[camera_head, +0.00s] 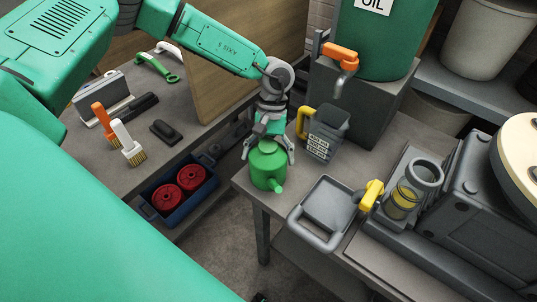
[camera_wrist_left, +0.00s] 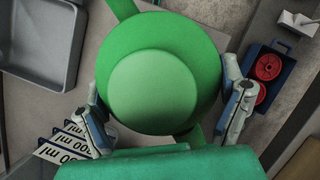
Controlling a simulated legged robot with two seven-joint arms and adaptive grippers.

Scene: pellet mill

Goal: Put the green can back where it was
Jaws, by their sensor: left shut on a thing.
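The green can (camera_head: 267,166) has a short spout pointing toward the front. It is upright at the front left corner of the grey table (camera_head: 320,178). My left gripper (camera_head: 270,150) comes down from above with its fingers on both sides of the can and is shut on it. In the left wrist view the can (camera_wrist_left: 152,75) fills the middle, between the two fingers (camera_wrist_left: 165,112). I cannot tell whether the can's base touches the table. My right gripper is not in view.
A grey measuring jug (camera_head: 325,133) with a yellow handle stands close behind the can. A grey tray (camera_head: 328,207) lies to its right. An oil drum (camera_head: 385,45) with an orange tap (camera_head: 341,54) stands behind. A blue crate (camera_head: 160,205) with red discs is lower left.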

